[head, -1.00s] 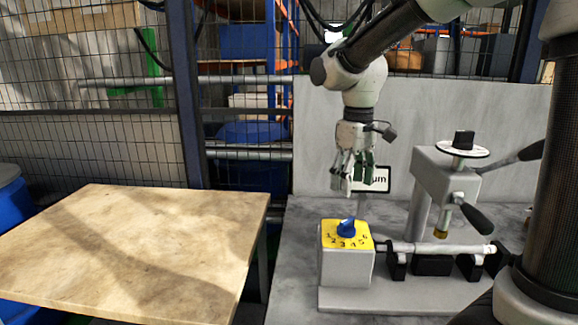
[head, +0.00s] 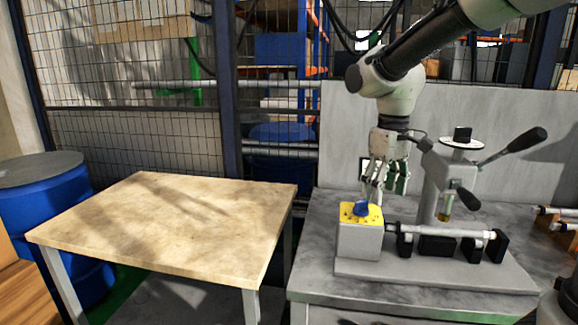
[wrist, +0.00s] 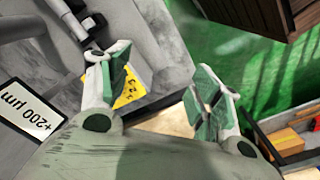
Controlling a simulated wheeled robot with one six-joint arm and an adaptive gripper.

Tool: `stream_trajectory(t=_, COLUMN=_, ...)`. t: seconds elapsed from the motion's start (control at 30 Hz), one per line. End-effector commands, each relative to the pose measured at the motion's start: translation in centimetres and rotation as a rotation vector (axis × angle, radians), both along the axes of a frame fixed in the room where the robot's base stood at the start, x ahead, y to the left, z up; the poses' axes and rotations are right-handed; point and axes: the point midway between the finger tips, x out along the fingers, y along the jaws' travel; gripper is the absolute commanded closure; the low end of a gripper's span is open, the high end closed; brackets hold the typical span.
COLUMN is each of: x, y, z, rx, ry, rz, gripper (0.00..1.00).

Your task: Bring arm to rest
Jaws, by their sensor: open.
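My gripper (head: 384,190) hangs fingers-down from my arm near the grinder, open and empty. In the head view its fingertips appear close beside the blue knob (head: 361,208), on the right and slightly above; whether they touch is hard to tell. The knob sits on a yellow numbered dial (head: 346,218) on top of a grey box. In the wrist view my gripper (wrist: 160,78) has its two finger sides spread apart with nothing between them. Part of the yellow dial (wrist: 130,90) shows behind the left finger there.
The grinder (head: 440,262) holds a horizontal cylinder (head: 455,232), with a lever-handled upright (head: 438,180) to the right of my gripper. An empty wooden table (head: 170,215) and blue barrel (head: 70,205) are left; a mesh fence is behind.

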Motion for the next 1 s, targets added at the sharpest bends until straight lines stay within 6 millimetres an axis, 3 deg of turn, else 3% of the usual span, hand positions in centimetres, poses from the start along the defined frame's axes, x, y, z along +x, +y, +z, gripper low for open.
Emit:
stream_trajectory(t=0.2, x=-2.4, y=-1.1, z=-1.6, rx=-0.006, ry=0.016, rz=-0.07, gripper=0.36)
stream_trajectory(t=0.57, x=-7.5, y=-5.4, z=-0.7, rx=0.022, ry=-0.046, rz=-0.213, gripper=0.36)
stream_trajectory(t=1.0, x=-17.9, y=-13.4, z=1.0, rx=0.096, ry=-0.282, rz=-0.494, gripper=0.36)
